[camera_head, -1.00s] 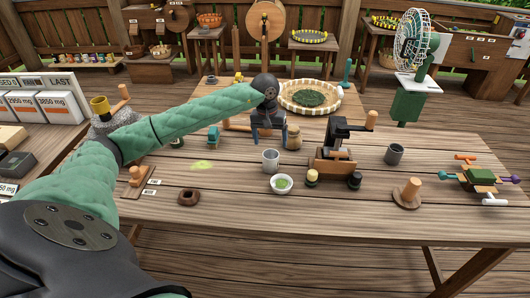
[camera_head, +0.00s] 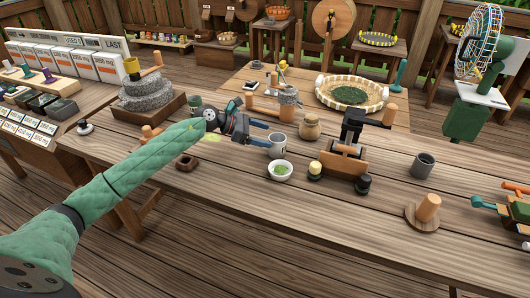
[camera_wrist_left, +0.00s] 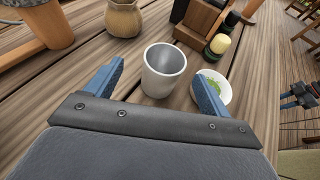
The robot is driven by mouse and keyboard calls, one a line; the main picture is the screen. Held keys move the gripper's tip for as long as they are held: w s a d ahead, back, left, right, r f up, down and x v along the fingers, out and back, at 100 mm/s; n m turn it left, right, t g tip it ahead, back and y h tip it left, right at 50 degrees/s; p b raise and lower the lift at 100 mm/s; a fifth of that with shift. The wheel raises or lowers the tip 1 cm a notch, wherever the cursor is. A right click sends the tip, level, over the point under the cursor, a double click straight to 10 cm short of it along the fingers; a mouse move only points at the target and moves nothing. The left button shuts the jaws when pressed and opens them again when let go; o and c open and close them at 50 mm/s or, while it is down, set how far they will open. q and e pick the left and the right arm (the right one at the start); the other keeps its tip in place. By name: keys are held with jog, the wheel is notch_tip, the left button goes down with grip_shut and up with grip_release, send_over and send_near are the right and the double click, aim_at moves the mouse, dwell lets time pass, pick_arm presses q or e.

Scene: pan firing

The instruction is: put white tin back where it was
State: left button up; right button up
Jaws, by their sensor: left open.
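The white tin (camera_head: 277,147), a pale grey-white open cup, stands upright on the wooden table next to a small white bowl of green powder (camera_head: 280,171). My left gripper (camera_head: 264,133) is open, with its blue fingers pointing at the tin from the left. In the left wrist view the tin (camera_wrist_left: 164,73) appears between the open fingers, with a gap on each side, and its inside looks empty. My right gripper (camera_wrist_left: 299,98) shows small at the right edge of the left wrist view; its jaw opening is unclear.
A tan jar (camera_head: 309,127) stands behind the tin. A wooden stand with a black device (camera_head: 345,160) is to its right, and a dark grey cup (camera_head: 423,165) lies beyond. A stone mill (camera_head: 152,91) is at the left. The front table is mostly clear.

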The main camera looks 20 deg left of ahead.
aim_at(270, 136)
pick_arm(q)
jog(key=shift+w+d, duration=0.15)
jog(key=shift+d, duration=0.15)
jog(key=shift+p+x, duration=0.55)
jog(key=shift+x, duration=0.4)
jog(key=shift+d+f, duration=0.15)
jog(key=shift+d, duration=0.05)
jog(key=p+x, duration=0.2)
jog(key=shift+d+f, duration=0.2)
jog(key=shift+d, duration=0.25)
jog(key=shift+x, duration=0.85)
jog(key=shift+f, duration=0.1)
jog(key=c, duration=1.1)
jog(key=shift+c, duration=0.2)
pick_arm(e)
jog(key=d, duration=0.2)
jog(key=d+g, duration=0.1)
jog(key=shift+s+r+h, duration=0.15)
jog(key=shift+r+h, duration=0.1)
jog(key=shift+h, duration=0.15)
jog(key=shift+a, duration=0.1)
